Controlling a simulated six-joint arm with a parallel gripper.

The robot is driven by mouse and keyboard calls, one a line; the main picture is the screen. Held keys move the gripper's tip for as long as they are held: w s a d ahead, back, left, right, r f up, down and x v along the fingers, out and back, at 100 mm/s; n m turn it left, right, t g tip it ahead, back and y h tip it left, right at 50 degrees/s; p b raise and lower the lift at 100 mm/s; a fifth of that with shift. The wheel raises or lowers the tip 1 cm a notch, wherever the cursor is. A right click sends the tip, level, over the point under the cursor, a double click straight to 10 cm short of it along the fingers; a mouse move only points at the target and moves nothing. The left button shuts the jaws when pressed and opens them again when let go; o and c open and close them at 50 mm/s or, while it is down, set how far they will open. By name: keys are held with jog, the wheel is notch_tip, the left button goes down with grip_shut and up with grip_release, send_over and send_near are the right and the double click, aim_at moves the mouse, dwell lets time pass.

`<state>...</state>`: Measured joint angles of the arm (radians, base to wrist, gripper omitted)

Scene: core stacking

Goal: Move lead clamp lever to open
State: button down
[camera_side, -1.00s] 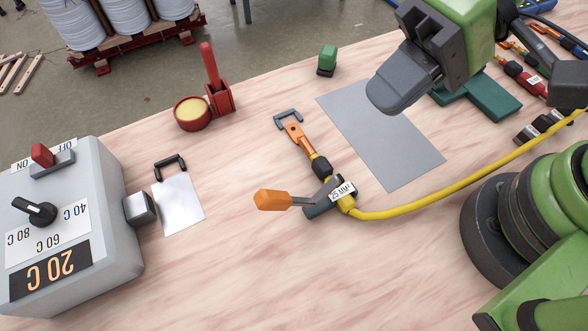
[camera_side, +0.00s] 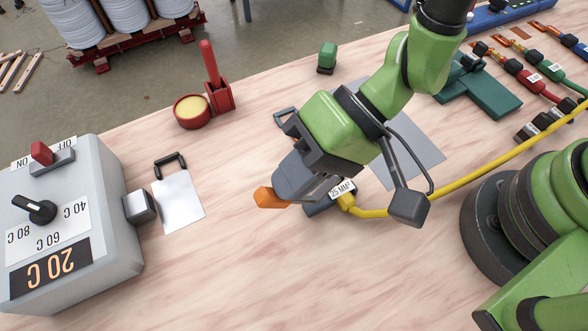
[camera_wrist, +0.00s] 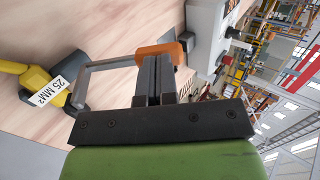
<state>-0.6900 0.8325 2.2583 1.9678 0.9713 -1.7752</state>
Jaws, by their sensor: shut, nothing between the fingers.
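The lead clamp has an orange-handled lever (camera_side: 268,198) and a dark base (camera_side: 318,208) on the table, with a yellow cable (camera_side: 440,185) labelled 25 MM² running through it. My gripper (camera_side: 285,185) is at the lever, covering its arm and part of the clamp in the side view. In the wrist view the shut fingers (camera_wrist: 157,65) are right by the orange handle (camera_wrist: 162,50), overlapping it; I cannot tell whether they touch. The grey lever arm (camera_wrist: 95,70) runs from the handle to the clamp base (camera_wrist: 78,92). Nothing is held between the fingers.
A grey control box (camera_side: 75,225) showing 20 C stands at left, beside a white sheet (camera_side: 180,202) on the table. A red pot (camera_side: 193,112) and a green-topped block (camera_side: 327,57) stand behind. Coloured leads (camera_side: 515,75) lie at the upper right. The front of the table is clear.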

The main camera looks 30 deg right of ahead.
jog(key=shift+a, duration=0.1)
dwell(0.3)
jog(key=shift+a+f+h, duration=0.3)
jog(key=shift+a+h, duration=0.5)
jog(key=shift+h, duration=0.3)
jog(key=shift+a+f+h, duration=0.4)
jog(key=shift+h, duration=0.2)
jog(key=shift+a+x, duration=0.25)
jog(key=shift+x, duration=1.55)
notch_tip(320, 180, up, 14)
jog(key=d, duration=0.2)
jog(key=shift+d, duration=0.35)
